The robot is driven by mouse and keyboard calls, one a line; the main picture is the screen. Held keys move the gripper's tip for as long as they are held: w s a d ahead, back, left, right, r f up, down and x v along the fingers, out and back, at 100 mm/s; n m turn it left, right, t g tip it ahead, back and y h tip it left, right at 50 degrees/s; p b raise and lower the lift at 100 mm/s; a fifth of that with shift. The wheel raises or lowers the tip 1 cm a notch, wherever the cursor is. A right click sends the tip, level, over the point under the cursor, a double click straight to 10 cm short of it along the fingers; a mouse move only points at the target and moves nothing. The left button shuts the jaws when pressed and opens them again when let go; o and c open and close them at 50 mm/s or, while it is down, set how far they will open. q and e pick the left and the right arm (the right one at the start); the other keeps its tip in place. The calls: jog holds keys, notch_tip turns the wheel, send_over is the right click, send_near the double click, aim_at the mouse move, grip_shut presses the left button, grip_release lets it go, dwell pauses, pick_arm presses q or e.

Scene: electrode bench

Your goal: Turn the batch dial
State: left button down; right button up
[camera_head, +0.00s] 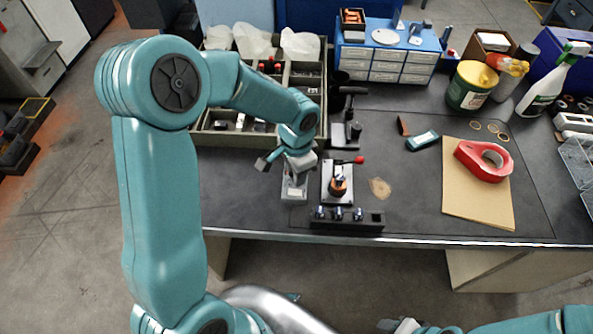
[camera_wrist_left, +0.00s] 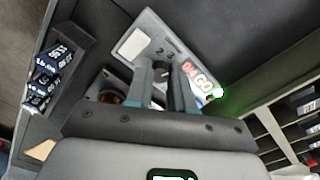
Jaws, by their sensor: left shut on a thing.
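The batch dial sits on a small grey box (camera_head: 293,192) near the front of the bench. In the left wrist view the box face (camera_wrist_left: 150,30) shows numbers, a pale blank square, a coloured label and a bright green light. My left gripper (camera_head: 292,172) is over the box from above. In the left wrist view its two fingers (camera_wrist_left: 164,88) are shut on the dark dial knob (camera_wrist_left: 164,72), which they partly hide. The dial's pointer is not readable. My right gripper (camera_head: 402,325) shows only partly at the bottom edge of the head view, away from the bench.
A fixture with a red-tipped lever (camera_head: 347,160) stands just right of the box. A dark rack with several blue-topped pieces (camera_head: 372,223) is at the front edge. A compartment tray (camera_head: 225,140) lies behind. Red tape (camera_head: 468,150) rests on cardboard (camera_head: 480,215) at right.

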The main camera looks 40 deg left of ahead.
pick_arm(q)
jog(key=m+p, duration=0.1)
jog(key=m, duration=0.4)
jog(key=shift+w+r+m, duration=0.1)
jog(key=shift+r+m, duration=0.05)
jog(key=shift+m, duration=0.15)
jog(key=m+p, duration=0.2)
jog(key=m, duration=0.3)
dwell(0.4)
